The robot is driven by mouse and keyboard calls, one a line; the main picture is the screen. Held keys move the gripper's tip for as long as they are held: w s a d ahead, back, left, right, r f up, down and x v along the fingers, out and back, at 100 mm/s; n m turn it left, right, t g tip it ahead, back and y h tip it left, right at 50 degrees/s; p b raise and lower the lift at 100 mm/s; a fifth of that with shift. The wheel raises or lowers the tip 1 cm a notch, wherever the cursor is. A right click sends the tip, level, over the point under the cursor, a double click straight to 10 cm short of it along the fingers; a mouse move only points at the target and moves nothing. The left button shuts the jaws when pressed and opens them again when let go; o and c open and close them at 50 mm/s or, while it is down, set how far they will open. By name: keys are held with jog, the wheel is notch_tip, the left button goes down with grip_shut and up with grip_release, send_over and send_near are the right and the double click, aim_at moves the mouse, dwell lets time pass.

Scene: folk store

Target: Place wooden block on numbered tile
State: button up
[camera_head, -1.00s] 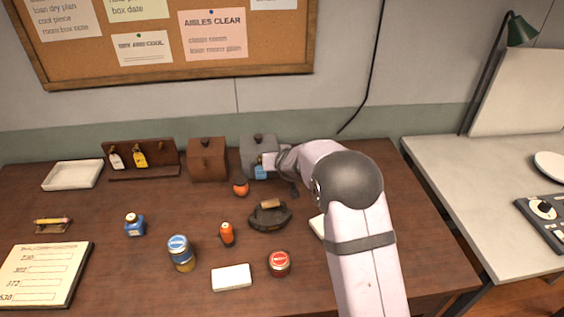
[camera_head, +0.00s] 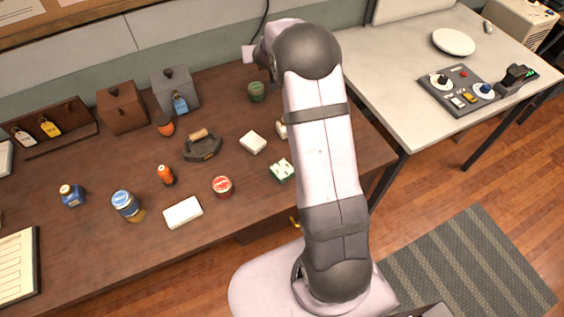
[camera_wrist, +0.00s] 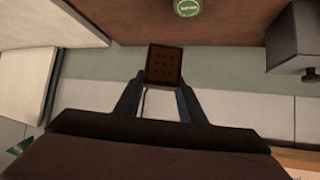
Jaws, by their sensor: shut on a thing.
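My gripper (camera_wrist: 160,92) is shut on a brown wooden block (camera_wrist: 164,65) with a grid of small dark dots on its face, seen in the wrist view. The block is between the fingertips, near the back wall at the table's far edge. In the head view my arm hides the fingers and the block. Several pale pieces lie on the brown table: a flat white block (camera_head: 183,212), a smaller one (camera_head: 253,142) and a green-and-white one (camera_head: 281,170). I cannot read a number on any, so I cannot tell which is the numbered tile.
A green-lidded jar (camera_head: 256,91) stands close to my arm. A grey box (camera_head: 176,92), a brown box (camera_head: 122,107), a dark handled tool (camera_head: 203,145), a red tin (camera_head: 222,187) and a blue-lidded jar (camera_head: 126,206) occupy the brown table (camera_head: 90,165). A white table (camera_head: 415,55) stands right.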

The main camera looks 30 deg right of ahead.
jog(key=s+d+m+g+h+p, duration=0.15)
jog(key=s+d+p, duration=0.25)
jog(key=s+d, duration=1)
jog(key=s+d+f+p, duration=0.2)
jog(key=s+d, duration=0.1)
jog(key=s, duration=0.3)
jog(key=s+d+f+p, duration=0.2)
jog(key=s+d, duration=0.1)
jog(key=s, duration=0.3)
jog(key=s+a+f+n+t+y, duration=0.15)
jog(key=a+n+y, duration=0.25)
jog(key=a, duration=0.4)
jog(key=s+a+f+n+y, duration=0.2)
jog(key=s+a+n+y, duration=0.1)
jog(key=a, duration=0.5)
jog(key=a+r+n+y, duration=0.2)
jog(key=a+r+n, duration=0.1)
jog(key=a, duration=0.9)
jog(key=shift+w+a+r, duration=0.15)
jog(key=shift+a+r, duration=0.15)
jog(key=shift+r, duration=0.55)
jog(key=shift+y, duration=0.25)
